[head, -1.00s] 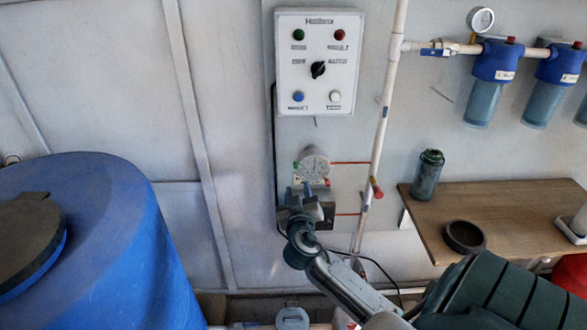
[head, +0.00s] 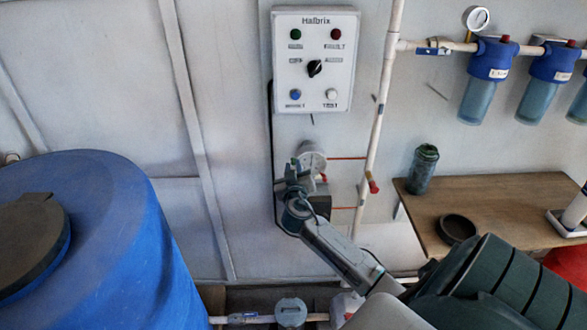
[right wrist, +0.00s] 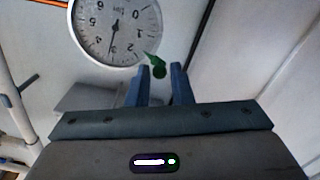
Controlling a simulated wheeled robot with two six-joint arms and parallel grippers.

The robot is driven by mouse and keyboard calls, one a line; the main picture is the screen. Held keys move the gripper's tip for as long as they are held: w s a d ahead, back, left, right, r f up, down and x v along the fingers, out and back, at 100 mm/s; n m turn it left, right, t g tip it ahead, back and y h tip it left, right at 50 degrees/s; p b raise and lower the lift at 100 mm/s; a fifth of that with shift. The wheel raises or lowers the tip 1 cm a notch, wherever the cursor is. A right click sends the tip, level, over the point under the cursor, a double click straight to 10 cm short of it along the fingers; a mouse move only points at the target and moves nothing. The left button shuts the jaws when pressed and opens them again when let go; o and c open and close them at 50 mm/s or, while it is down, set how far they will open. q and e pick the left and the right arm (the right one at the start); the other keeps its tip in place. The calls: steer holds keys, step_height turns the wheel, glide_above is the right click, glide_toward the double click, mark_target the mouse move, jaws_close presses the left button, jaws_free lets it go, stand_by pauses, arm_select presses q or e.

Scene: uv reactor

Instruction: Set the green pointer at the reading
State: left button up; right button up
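The round white gauge (head: 311,157) is on the wall below the control panel. The right wrist view shows its dial (right wrist: 116,25) upside down, its top cut off, with a thin dark needle near the 3. The green pointer (right wrist: 158,69) sits at the dial's rim, its tip towards the numbers and its round knob outward. My right gripper (right wrist: 160,69) is open, with its two blue fingers apart and the knob between or just beyond their tips; I cannot tell if they touch it. In the head view my right gripper (head: 293,170) partly covers the gauge. My left gripper is out of view.
The control panel (head: 314,92) is above the gauge. A white vertical pipe (head: 379,130) runs to its right. A wooden shelf (head: 500,205) with a dark jar (head: 422,170) and a black dish (head: 458,229) is at right. A blue tank (head: 130,240) stands at left.

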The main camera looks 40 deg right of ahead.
jaws_close()
steer(key=r+m+b, duration=0.1)
steer(key=m+b, duration=0.1)
steer(key=b, duration=0.1)
steer(key=s+d+m+b, duration=0.1)
steer(key=m+b, duration=0.1)
steer(key=b, duration=0.1)
steer(key=shift+r, duration=0.4)
steer(key=shift+o, duration=2)
jaws_free()
steer(key=b+v, duration=0.3)
steer(key=v, duration=0.7)
steer(key=shift+s+a, duration=0.25)
steer(key=shift+a, duration=0.05)
